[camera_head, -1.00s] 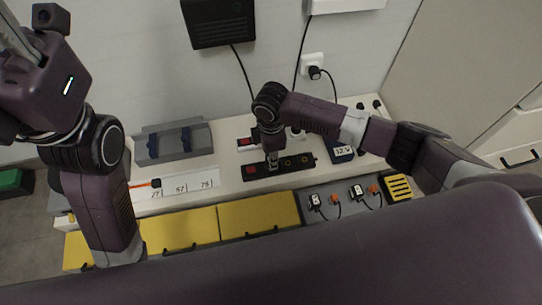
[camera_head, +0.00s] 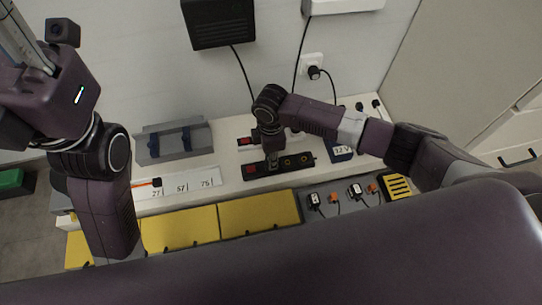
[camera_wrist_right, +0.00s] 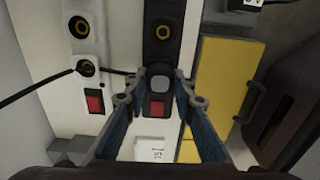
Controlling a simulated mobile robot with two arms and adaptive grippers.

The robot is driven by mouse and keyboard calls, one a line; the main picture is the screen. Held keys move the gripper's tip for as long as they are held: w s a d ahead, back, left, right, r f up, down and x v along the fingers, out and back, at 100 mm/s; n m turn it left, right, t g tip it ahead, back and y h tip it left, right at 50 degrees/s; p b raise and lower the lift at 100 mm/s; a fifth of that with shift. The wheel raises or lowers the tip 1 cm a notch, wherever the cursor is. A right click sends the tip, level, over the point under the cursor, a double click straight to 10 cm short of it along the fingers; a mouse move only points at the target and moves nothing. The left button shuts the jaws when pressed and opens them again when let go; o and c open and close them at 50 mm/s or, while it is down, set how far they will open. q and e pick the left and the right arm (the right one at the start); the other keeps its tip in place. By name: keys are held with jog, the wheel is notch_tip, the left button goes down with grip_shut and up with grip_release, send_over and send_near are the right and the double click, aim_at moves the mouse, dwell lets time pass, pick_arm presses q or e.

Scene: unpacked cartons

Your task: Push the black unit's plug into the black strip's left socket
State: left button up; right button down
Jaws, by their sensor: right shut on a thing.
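The black unit (camera_head: 218,22) hangs on the wall at the back, with its cord running down behind my right arm. The black strip (camera_head: 296,161) lies on the white bench; its red switch is at its left end. My right gripper (camera_head: 272,161) points down at the strip just right of that switch. In the right wrist view, my right gripper (camera_wrist_right: 155,78) is shut on the plug (camera_wrist_right: 157,82), which sits over the left socket's place and hides it. Whether the plug is fully seated cannot be told. My left gripper (camera_head: 28,45) is raised at the upper left, its fingertips out of frame.
A white strip (camera_wrist_right: 83,45) with a red switch runs beside the black strip. A grey holder (camera_head: 172,142), a numbered scale (camera_head: 185,187) and yellow bins (camera_head: 258,213) lie left and in front. A 12 V box (camera_head: 341,152) stands right.

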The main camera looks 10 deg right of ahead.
jog(key=c, duration=1.5)
grip_release()
jog(key=shift+c, duration=0.2)
